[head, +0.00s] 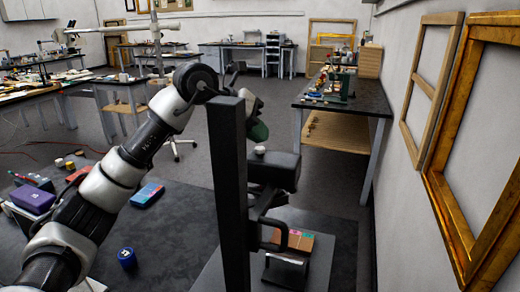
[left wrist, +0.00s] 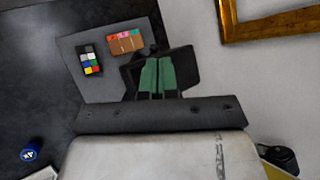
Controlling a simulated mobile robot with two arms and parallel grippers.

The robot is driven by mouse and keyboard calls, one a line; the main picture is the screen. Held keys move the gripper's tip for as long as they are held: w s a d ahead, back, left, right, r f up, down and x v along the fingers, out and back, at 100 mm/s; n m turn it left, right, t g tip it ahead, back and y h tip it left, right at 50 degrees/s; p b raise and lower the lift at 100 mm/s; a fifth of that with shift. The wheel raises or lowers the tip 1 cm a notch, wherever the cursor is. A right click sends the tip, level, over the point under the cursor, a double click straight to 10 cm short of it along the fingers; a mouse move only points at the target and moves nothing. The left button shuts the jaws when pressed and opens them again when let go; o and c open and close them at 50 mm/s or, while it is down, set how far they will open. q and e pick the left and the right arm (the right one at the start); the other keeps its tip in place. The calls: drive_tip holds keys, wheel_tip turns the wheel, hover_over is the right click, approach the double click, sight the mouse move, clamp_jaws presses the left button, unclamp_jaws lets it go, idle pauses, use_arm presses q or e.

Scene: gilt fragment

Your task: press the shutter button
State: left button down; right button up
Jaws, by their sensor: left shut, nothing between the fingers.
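A black camera (head: 274,172) is held on a dark upright stand post (head: 229,190) in the head view. A small pale round knob (head: 260,150), seemingly the shutter button, sits on top of it. My left gripper (head: 258,132) has green fingers and is a little above this knob, partly behind the post. In the left wrist view the green fingers (left wrist: 158,78) are shut and empty, in front of the black camera body (left wrist: 182,68). The button is hidden in that view. A tan fragment (head: 294,240) with coloured tags lies below the camera.
A colour chart (left wrist: 90,60) lies beside the fragment on a grey base board (left wrist: 75,42). A blue jar (head: 127,258), a purple box (head: 33,199) and a blue-red box (head: 147,195) stand on the dark table. Gilt frames (head: 485,150) hang on the right wall.

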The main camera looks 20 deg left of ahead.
use_arm(q)
drive_tip(key=shift+f, duration=0.45)
idle(0.6)
drive_tip(key=shift+r, duration=0.15)
drive_tip(key=shift+r+p, duration=0.45)
drive_tip(key=shift+r, duration=0.2)
drive_tip(key=shift+r, duration=0.1)
wheel_tip(320, 180, up, 5)
drive_tip(key=p, duration=0.4)
idle(0.4)
